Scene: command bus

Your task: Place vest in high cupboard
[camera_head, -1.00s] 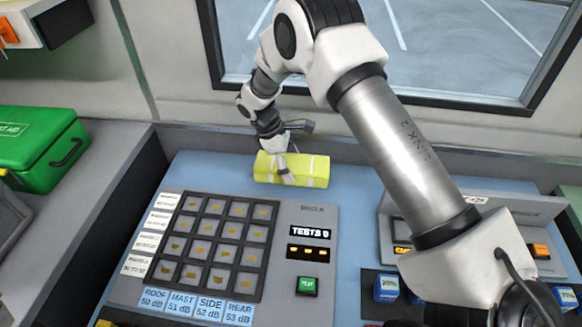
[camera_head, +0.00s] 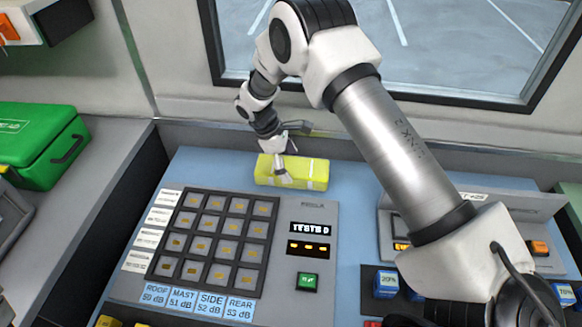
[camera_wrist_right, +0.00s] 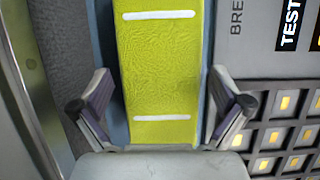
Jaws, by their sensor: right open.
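The vest (camera_head: 310,174) is a folded yellow-green bundle with white stripes, lying on the blue desk top behind the button panel. My right gripper (camera_head: 282,176) reaches down over the vest from behind and above. In the right wrist view the vest (camera_wrist_right: 162,70) runs between the two open fingers of my right gripper (camera_wrist_right: 160,112), one finger on each side. Whether the fingers touch it I cannot tell. My left gripper does not show.
A button panel (camera_head: 318,262) with a key grid and a green button stands in front of the vest. A green case (camera_head: 38,145) sits on the left counter. Blue blocks (camera_head: 386,283) and a grey console are at the right. A window (camera_head: 450,50) is behind.

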